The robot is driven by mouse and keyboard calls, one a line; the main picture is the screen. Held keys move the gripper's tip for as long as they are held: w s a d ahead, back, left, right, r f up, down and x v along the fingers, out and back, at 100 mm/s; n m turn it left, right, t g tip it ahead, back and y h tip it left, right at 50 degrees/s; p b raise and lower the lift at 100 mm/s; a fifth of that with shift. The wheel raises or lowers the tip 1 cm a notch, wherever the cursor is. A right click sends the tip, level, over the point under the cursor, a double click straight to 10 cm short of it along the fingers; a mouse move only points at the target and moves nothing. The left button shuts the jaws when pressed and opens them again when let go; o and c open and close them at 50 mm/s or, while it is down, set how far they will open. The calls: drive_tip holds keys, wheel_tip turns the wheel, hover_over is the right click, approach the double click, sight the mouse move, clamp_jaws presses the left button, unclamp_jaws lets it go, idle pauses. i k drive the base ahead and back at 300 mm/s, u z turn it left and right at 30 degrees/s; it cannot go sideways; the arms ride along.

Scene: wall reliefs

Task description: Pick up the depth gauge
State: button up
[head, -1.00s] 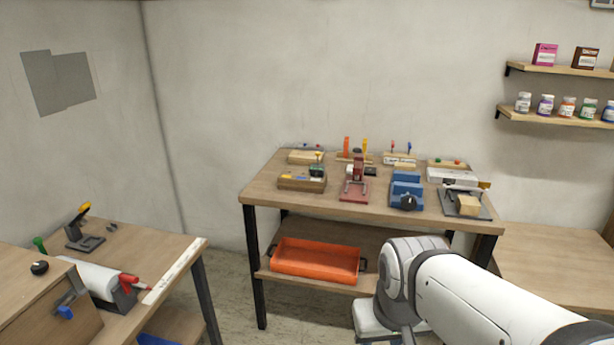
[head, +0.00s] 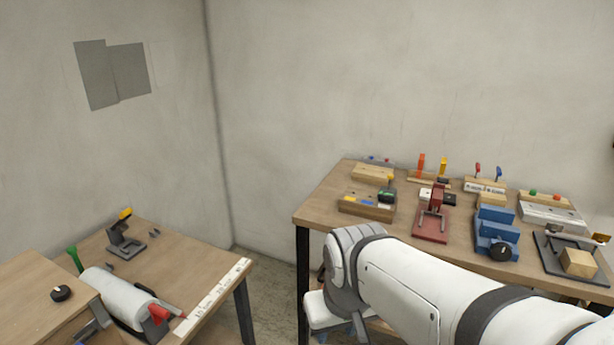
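I cannot tell for sure which item is the depth gauge. A small dark device with a green face and a yellow top (head: 386,192) may be it. It appears to be at the right end of a wooden block (head: 364,207) on the left part of the workbench (head: 325,197). My white arm crosses the lower right of the head view, in front of the bench. My gripper's fingers do not show.
A red stand (head: 431,222), a blue vise (head: 496,238) and a dark plate with a wooden block (head: 578,262) stand along the bench front. Racks with coloured handles are behind. A second table (head: 205,255) with a paper roll (head: 117,293) is at left.

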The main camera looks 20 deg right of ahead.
sight(382, 194)
drive_tip(key=z, duration=0.1)
drive_tip(key=i, duration=1.35)
drive_tip(key=z, duration=0.7)
